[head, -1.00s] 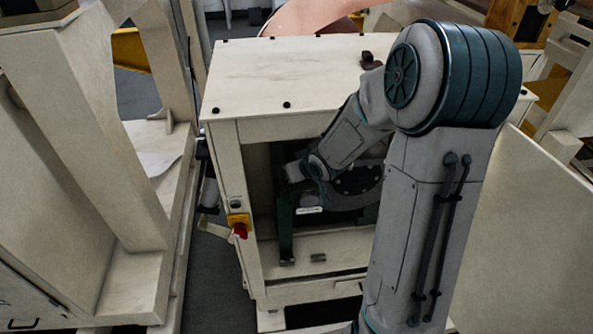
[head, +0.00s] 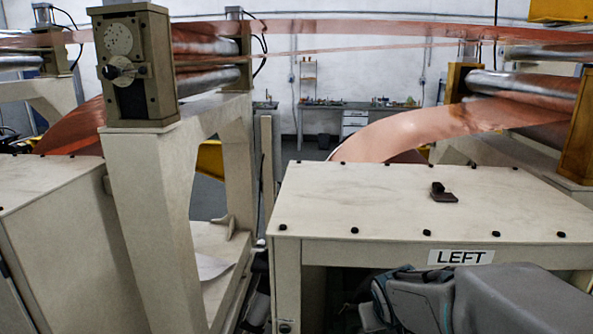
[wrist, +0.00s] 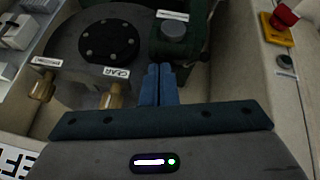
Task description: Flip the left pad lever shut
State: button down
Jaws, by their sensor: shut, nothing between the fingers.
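My gripper (wrist: 158,84) shows in the wrist view with its two blue fingers shut together and nothing between them. It is inside the machine cabinet, close to a green housing (wrist: 193,50) with a dark round cap (wrist: 174,31) just beyond the fingertips. A label by that cap is too small to read. Left of the fingers are two brass knobs, one (wrist: 112,96) under a label reading GEAR and another (wrist: 42,87) farther left. I cannot tell which part is the left pad lever. In the head view the cabinet (head: 350,205) bears a LEFT sign (head: 460,257); my gripper is hidden there.
A red stop button (wrist: 286,15) on a yellow base is on the cabinet wall at right in the wrist view. A dark round flange (wrist: 109,41) is at upper left. A small dark bracket (head: 443,192) sits on the cabinet top. Copper foil (head: 430,130) runs behind.

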jog(key=s+a+r+m+g+y+b, duration=0.1)
jog(key=s+a+g+b, duration=0.1)
jog(key=s, duration=1.3)
jog(key=shift+a+r+y+b, duration=0.35)
jog(key=shift+a+y, duration=0.05)
jog(key=shift+a, duration=0.3)
